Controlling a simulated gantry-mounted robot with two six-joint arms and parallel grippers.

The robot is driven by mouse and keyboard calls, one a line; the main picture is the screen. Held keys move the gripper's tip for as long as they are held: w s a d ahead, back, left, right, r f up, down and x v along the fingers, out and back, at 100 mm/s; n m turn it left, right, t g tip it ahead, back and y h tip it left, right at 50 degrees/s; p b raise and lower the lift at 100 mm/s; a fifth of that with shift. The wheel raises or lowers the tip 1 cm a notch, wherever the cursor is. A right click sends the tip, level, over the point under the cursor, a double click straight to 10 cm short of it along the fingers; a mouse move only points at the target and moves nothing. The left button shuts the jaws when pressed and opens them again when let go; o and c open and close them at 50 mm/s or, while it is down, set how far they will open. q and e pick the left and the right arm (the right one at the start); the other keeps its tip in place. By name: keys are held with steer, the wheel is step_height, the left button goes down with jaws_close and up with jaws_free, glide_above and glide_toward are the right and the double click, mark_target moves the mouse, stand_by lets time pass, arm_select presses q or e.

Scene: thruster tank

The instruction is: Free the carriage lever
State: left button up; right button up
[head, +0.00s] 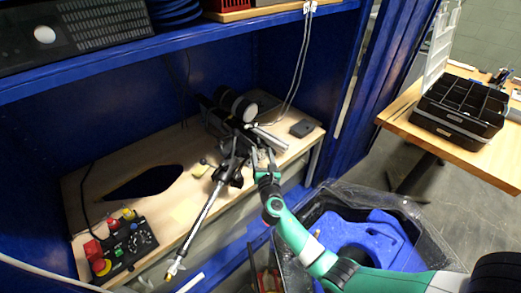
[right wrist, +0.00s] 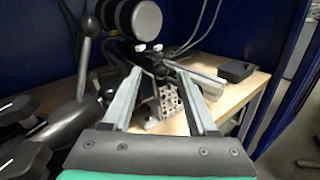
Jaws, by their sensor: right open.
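A dark machine (head: 228,118) with a thick round end stands at the back right of the wooden bench; it also shows in the right wrist view (right wrist: 146,20). A grey lever with a ball knob (right wrist: 88,24) rises at the left of the right wrist view; I take it for the carriage lever. My right gripper (head: 256,158) is in front of the machine. Its two fingers (right wrist: 154,72) are apart, with nothing clearly held between them. A perforated metal block (right wrist: 169,100) shows between the fingers, and the lever is left of them. My left gripper is out of view.
A long metal rod (head: 203,216) slants toward the front of the bench (head: 75,192). A control box (head: 120,248) with coloured buttons sits at the front left. A small dark box (head: 302,129) lies at the right. A blue-filled bin (head: 365,240) stands below right.

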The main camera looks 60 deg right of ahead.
mark_target(261, 148)
steer(key=b+x, duration=0.1)
steer(key=x, duration=0.3)
steer(key=shift+d, duration=0.1)
jaws_close()
stand_by(1.3)
